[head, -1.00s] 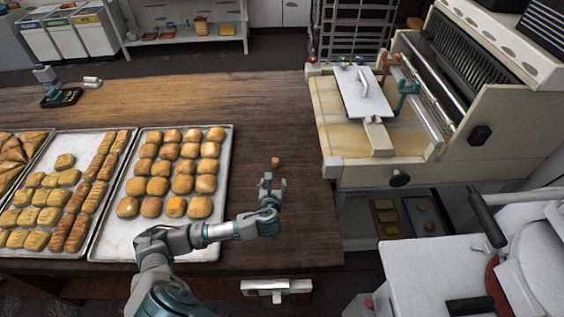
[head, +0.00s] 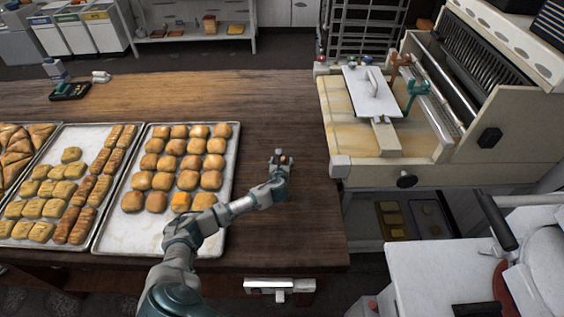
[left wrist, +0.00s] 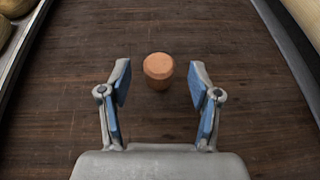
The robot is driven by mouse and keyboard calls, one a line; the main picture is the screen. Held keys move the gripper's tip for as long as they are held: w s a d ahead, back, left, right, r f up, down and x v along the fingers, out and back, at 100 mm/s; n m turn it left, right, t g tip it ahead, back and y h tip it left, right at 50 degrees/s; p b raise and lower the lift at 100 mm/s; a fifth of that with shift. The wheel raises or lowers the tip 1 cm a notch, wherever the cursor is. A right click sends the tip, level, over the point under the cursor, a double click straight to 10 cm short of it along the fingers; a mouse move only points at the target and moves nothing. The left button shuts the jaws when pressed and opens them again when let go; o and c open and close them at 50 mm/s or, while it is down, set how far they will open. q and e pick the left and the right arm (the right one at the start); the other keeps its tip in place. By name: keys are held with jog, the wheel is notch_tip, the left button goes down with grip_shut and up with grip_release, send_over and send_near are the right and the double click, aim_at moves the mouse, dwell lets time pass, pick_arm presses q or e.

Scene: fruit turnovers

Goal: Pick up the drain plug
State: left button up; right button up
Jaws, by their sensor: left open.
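The drain plug (left wrist: 158,70) is a small orange-brown round stopper standing on the dark wooden table. In the left wrist view it lies centred between and slightly beyond the fingertips, with clear gaps on both sides. My left gripper (left wrist: 160,82) is open and empty, with blue pads facing each other. In the head view my left gripper (head: 281,156) is over the table, right of the bun tray, with a small bit of the plug (head: 283,160) showing at the fingers. My right gripper is not in view.
A tray of round buns (head: 135,234) lies left of my arm, with more pastry trays beyond. A large cream machine (head: 350,174) stands to the right. The wooden table (head: 270,105) is bare behind the gripper.

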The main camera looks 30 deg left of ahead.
pick_arm(q)
jog(key=x, duration=0.2)
jog(key=shift+w+a+f, duration=0.15)
jog(key=shift+w, duration=0.05)
jog(key=c, duration=1.1)
notch_tip(320, 180, up, 4)
jog(key=shift+r, duration=0.1)
jog(key=s+d, duration=0.2)
jog(key=s, duration=0.3)
jog(key=s+d, duration=0.2)
jog(key=s, duration=0.3)
jog(key=s+d+r+p, duration=0.1)
jog(key=s+d, duration=0.1)
jog(key=s, duration=0.3)
jog(key=shift+d, duration=0.2)
